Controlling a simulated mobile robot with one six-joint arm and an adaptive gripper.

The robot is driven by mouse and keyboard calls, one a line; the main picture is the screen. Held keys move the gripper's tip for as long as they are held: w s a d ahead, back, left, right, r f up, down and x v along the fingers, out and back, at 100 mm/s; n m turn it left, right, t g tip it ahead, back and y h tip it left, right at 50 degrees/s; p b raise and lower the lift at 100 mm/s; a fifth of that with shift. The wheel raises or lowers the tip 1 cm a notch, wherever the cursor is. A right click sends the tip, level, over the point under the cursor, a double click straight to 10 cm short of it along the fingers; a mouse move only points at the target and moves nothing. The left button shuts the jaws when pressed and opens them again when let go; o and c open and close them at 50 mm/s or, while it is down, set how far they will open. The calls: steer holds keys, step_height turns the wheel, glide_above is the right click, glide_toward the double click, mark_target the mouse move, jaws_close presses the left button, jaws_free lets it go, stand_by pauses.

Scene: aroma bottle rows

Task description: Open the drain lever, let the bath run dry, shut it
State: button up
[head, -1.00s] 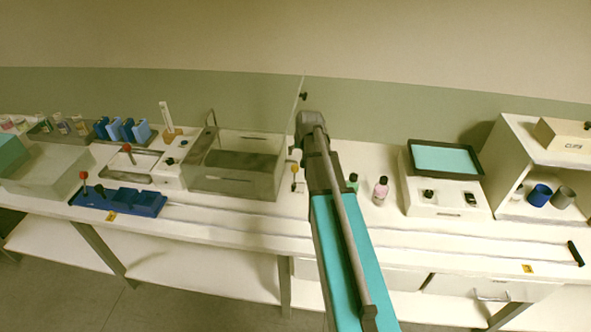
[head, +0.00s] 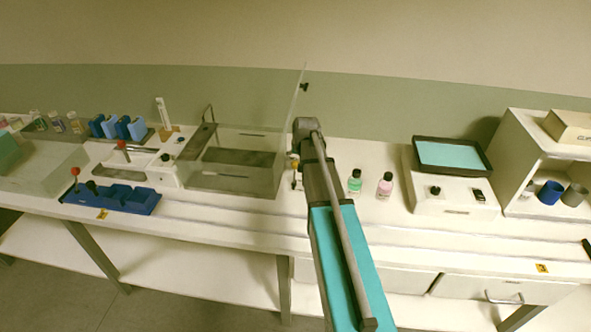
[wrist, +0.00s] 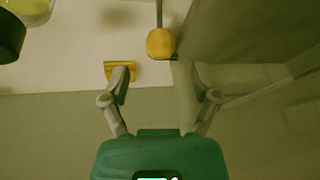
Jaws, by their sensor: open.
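The bath (head: 207,183) is a clear-walled tank on the bench, left of my arm in the head view. I cannot tell its liquid level. In the wrist view a round yellow knob (wrist: 160,43) on a thin grey rod, apparently the drain lever, lies ahead of my gripper (wrist: 161,76), roughly centred between the fingers. The fingers are spread, with nothing held between them. The knob looks a little beyond the fingertips, with no clear contact. In the head view my arm hides the gripper and most of the lever.
A tall clear pane (head: 293,115) rises by the bath's right side. A green bottle (head: 354,183) and a pink bottle (head: 385,187) stand right of my arm. A blue rack (head: 123,198) is left of the bath. A yellow tab (wrist: 120,70) lies by the left finger.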

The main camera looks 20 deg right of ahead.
mark_target(296, 162)
steer(key=shift+b+x, duration=2.1)
steer(key=shift+x, duration=0.5)
jaws_close()
